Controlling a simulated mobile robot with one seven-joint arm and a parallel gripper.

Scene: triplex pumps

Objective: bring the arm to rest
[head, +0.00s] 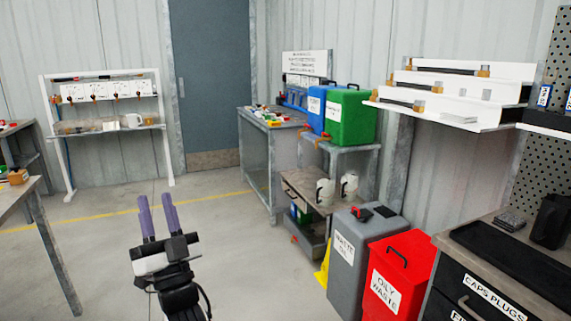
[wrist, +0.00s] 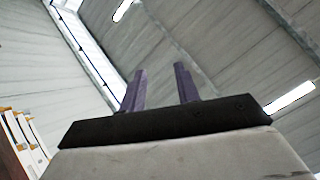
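My gripper (head: 152,215) is at the lower left of the head view, with its two purple fingers pointing up. The fingers stand apart with nothing between them. The wrist view also shows my gripper (wrist: 158,88), open and empty, pointing toward the ceiling. It touches nothing in either view. Most of my arm below the gripper is out of the head view.
A grey waste bin (head: 347,262) and a red oily waste bin (head: 383,290) stand at the right, beside a drawer cabinet (head: 455,305). A table (head: 22,192) is at the left edge. Open concrete floor (head: 110,260) surrounds my gripper. White shelves (head: 450,118) hang at the right.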

